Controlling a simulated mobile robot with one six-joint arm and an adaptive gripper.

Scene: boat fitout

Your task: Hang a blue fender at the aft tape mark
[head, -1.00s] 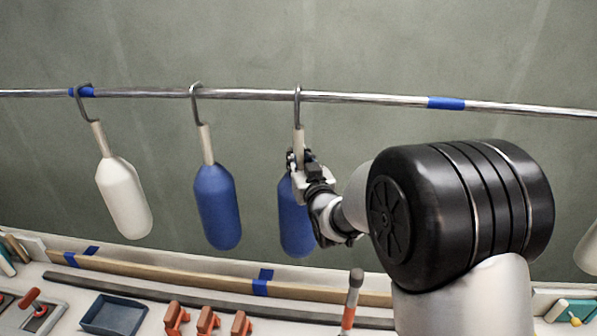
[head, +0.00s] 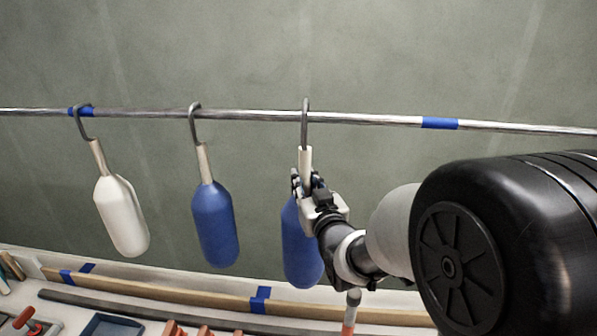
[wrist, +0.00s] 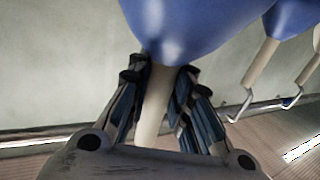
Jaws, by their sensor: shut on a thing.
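My gripper (head: 305,182) is shut on the pale neck of a blue fender (head: 300,250). In the wrist view the fingers (wrist: 157,88) close around that neck, below the blue body (wrist: 190,22). The fender's grey hook (head: 305,112) is at the rail (head: 260,115), its top standing higher above the rail than the other hooks. I cannot tell if it still touches. A second blue fender (head: 214,225) and a white fender (head: 120,215) hang to the left. Blue tape marks the rail at the right (head: 440,123) and behind the white fender's hook (head: 76,111).
The rail between my fender and the right tape is free. Below lies a bench with a wooden strip (head: 190,287) bearing blue tape, a tray (head: 112,326) and orange-handled tools (head: 22,317). My arm covers the lower right.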

